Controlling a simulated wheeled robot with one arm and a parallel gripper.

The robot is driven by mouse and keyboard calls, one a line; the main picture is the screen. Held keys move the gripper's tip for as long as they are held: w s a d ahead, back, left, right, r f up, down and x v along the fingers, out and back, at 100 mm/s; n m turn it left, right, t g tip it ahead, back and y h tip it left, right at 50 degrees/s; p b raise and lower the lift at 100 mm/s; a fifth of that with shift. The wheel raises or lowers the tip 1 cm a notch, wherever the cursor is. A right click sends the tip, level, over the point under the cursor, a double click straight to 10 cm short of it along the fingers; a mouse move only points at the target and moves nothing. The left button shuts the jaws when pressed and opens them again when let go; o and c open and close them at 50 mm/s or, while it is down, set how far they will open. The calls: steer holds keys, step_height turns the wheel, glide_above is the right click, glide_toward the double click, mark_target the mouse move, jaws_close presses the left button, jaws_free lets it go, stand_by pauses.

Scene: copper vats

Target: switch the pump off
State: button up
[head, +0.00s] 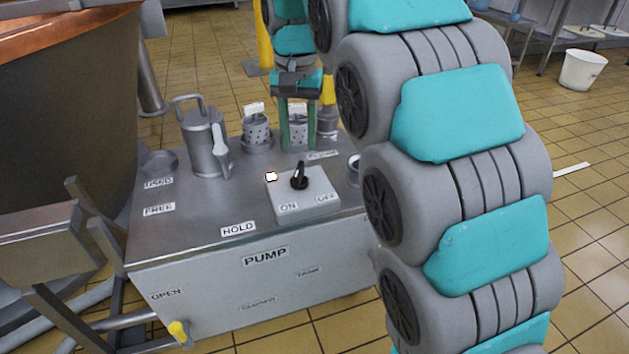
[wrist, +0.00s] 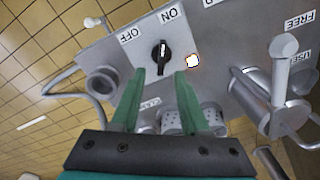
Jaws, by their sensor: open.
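The pump switch is a black rotary knob (head: 299,178) on a light grey box (head: 318,196) marked ON at left and OFF at right in the head view. In the wrist view the knob (wrist: 161,58) lies just beyond the fingertips, roughly between their lines; I cannot tell surely which label it points to. A small lamp (head: 271,176) glows beside the box, and it also shows in the wrist view (wrist: 192,61). My gripper (head: 298,146) has two green fingers, apart and empty, behind the knob. The wrist view shows the open gripper (wrist: 160,75) not touching the knob.
The box stands on a grey metal bench (head: 235,208) labelled PUMP. A metal jug (head: 204,140) and perforated cups (head: 257,131) stand on it, the cups close to my fingers. A copper vat (head: 60,90) is at left. A white bucket (head: 582,69) stands far right on tiled floor.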

mark_target(298, 168)
steer(key=shift+w+a+f+b, duration=0.1)
steer(key=shift+f+b, duration=0.15)
steer(key=shift+f, duration=1.75)
steer(key=shift+a+f+b, duration=0.1)
steer(key=shift+f+b, duration=0.15)
steer(key=shift+f, duration=1.7)
jaws_close()
